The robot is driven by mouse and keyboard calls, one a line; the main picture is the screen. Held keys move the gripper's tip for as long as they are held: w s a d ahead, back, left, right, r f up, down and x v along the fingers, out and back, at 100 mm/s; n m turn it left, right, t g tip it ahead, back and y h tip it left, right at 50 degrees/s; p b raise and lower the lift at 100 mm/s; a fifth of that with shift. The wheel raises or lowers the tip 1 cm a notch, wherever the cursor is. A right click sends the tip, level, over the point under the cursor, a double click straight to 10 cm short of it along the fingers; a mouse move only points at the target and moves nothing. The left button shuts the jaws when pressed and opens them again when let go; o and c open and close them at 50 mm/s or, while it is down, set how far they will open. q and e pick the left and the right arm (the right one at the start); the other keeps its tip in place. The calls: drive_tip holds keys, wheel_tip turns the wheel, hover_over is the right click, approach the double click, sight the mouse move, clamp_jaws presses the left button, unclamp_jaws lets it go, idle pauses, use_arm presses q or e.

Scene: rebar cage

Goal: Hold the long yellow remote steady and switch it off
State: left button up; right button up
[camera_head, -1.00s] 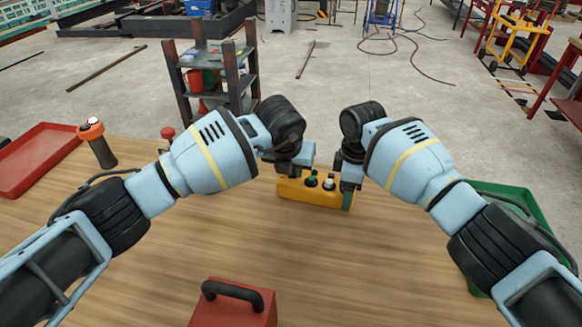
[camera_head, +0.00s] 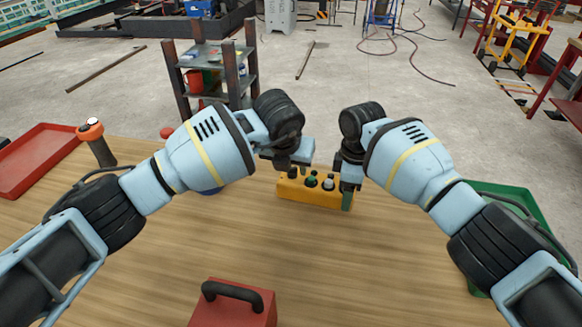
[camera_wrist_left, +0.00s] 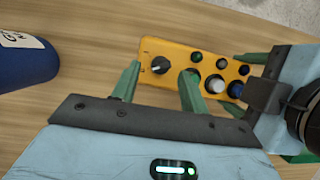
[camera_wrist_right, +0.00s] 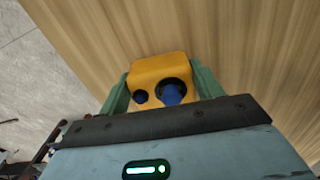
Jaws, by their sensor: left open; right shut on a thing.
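The long yellow remote (camera_head: 310,195) stands on the wooden table between my grippers. Its panel, with a black rotary knob (camera_wrist_left: 160,66) at one end and several buttons, shows in the left wrist view. My right gripper (camera_wrist_right: 160,92) is shut on the remote's right end, one finger on each side; blue and dark buttons show between the fingers. My left gripper (camera_wrist_left: 158,85) is open and empty, its fingertips near the knob end, one finger on either side of the knob in that view. Whether they touch the remote I cannot tell. In the head view the left gripper (camera_head: 290,160) hangs over the remote's left end.
A blue can (camera_wrist_left: 25,62) stands left of the remote, mostly hidden behind my left arm in the head view. A red box with a black handle (camera_head: 235,305) is at the front.

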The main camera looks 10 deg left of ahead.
use_arm(q)
drive_tip(key=v, duration=1)
drive_tip(key=shift+r, duration=0.15)
drive_tip(key=shift+s, duration=0.15)
use_arm(e)
drive_tip(key=o, duration=1.3)
drive_tip(key=shift+o, duration=0.2)
drive_tip(key=shift+r, duration=0.1)
wheel_tip(320, 180, up, 12)
